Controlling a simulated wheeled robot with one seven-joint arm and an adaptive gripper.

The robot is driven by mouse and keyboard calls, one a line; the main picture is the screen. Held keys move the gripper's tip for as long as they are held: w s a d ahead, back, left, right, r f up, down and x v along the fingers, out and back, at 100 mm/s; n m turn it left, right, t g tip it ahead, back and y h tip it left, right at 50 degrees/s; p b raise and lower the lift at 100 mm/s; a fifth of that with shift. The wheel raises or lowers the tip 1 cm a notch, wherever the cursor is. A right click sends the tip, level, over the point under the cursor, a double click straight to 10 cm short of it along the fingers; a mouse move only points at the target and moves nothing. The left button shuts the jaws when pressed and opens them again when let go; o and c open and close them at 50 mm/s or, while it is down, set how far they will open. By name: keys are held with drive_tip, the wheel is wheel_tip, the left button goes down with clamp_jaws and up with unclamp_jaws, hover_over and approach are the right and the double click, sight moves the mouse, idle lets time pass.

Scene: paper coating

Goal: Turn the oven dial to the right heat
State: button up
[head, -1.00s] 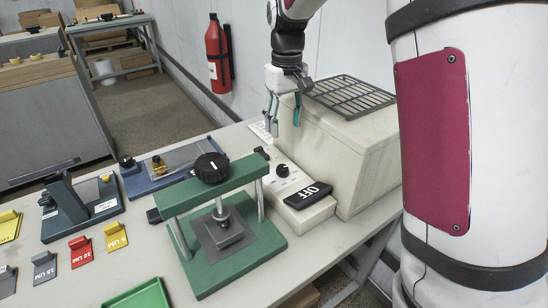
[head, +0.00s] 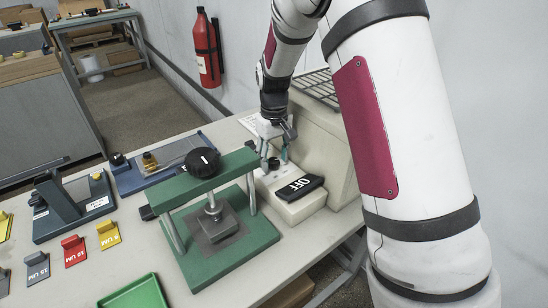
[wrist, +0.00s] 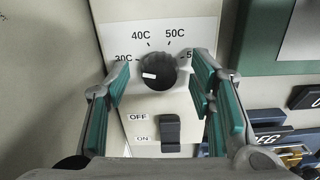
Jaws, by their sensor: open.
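The oven dial (wrist: 157,71) is a round black knob with a white mark. It sits on a pale panel (wrist: 184,104) with printed heats 30C, 40C and 50C around it; a label at the right is partly hidden. The white mark points left, a little below 30C. My gripper (wrist: 161,74) is open, its teal-padded fingers on the left and right of the dial with gaps to it. In the head view my gripper (head: 274,157) is low over the control box in front of the beige oven (head: 322,133). A black switch (wrist: 170,130) sits below the dial, beside OFF and ON labels.
A black OFF plate (head: 300,187) lies on the front of the control box. A green press (head: 222,252) with a black knob stands close to its left. Coloured tags, a green tray (head: 135,294) and blue fixtures stand farther left. A wall is behind the oven.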

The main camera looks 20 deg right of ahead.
drive_tip(key=shift+f, duration=0.15)
drive_tip(key=shift+c, duration=0.3)
drive_tip(key=c, duration=1.1)
drive_tip(key=m, duration=0.4)
drive_tip(key=shift+a+m, duration=0.1)
drive_tip(key=shift+m, duration=0.3)
drive_tip(key=shift+m+p, duration=0.4)
drive_tip(key=shift+m, duration=2.1)
